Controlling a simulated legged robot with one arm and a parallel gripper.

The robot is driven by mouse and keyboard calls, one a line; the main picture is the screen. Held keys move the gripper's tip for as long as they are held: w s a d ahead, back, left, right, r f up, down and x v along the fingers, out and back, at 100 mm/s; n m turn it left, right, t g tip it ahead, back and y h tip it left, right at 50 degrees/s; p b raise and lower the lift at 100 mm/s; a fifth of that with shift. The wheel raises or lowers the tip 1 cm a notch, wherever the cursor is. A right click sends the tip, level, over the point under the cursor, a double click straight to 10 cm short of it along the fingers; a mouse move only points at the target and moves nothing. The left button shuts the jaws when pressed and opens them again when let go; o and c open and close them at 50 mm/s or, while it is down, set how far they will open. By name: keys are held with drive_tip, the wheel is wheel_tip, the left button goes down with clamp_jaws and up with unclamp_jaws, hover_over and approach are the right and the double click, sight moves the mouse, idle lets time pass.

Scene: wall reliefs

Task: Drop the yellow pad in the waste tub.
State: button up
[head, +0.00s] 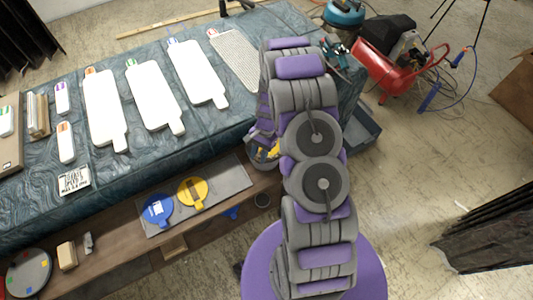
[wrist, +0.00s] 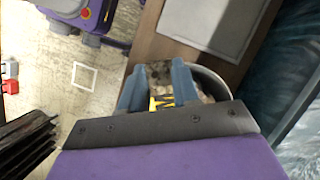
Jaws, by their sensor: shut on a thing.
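A grey round tub (head: 262,163), which I take as the waste tub, stands at the inner end of the brown shelf, partly hidden by my arm. In the wrist view its rim (wrist: 214,80) curves behind my right finger, with mottled brown matter inside. My gripper (wrist: 158,80) is over the tub, its blue-grey fingers pointing into it. A small yellow piece (wrist: 160,103), apparently the yellow pad, shows between the fingers, mostly hidden by the gripper body. Yellow also shows beside the tub in the head view (head: 274,153).
A grey mat (head: 236,180) on the shelf carries a blue disc (head: 158,209) and a yellow disc (head: 192,191). White bottle-shaped panels (head: 153,95) lie on the draped table. A blue-grey bin (head: 363,132) and a red compressor (head: 388,72) are to the right.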

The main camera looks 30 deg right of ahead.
drive_tip(key=o, duration=0.7)
drive_tip(key=shift+a, duration=0.25)
drive_tip(key=o, duration=0.4)
drive_tip(key=d, duration=0.2)
drive_tip(key=shift+d, duration=0.3)
drive_tip(key=shift+a, duration=0.35)
drive_tip(key=r, duration=0.3)
drive_tip(key=shift+w+a+p, duration=0.1)
drive_tip(key=shift+w+p, duration=0.25)
drive_tip(key=shift+d+f+p+v, duration=0.5)
drive_tip(key=shift+d+p+v, duration=0.75)
drive_tip(key=shift+v, duration=6.1)
drive_tip(key=s+a+r+n+h, duration=0.1)
drive_tip(key=s+a+r+n, duration=0.1)
drive_tip(key=s+a+r, duration=0.3)
drive_tip(key=s+a+r+n, duration=0.1)
drive_tip(key=a+r+n, duration=0.15)
drive_tip(key=r, duration=0.45)
drive_tip(key=s+a+r+n+h, duration=0.1)
drive_tip(key=s+a+r+n, duration=0.1)
drive_tip(key=s, duration=0.7)
drive_tip(key=s+a+r+n, duration=0.2)
drive_tip(key=s+a+r, duration=0.2)
drive_tip(key=s, duration=0.5)
drive_tip(key=s+a+r+n+h, duration=0.1)
drive_tip(key=s+a+r+n, duration=0.2)
drive_tip(key=s, duration=0.6)
drive_tip(key=shift+a+r+t+h+b, duration=0.1)
drive_tip(key=shift+r+t+h+b, duration=0.25)
drive_tip(key=shift+r, duration=0.4)
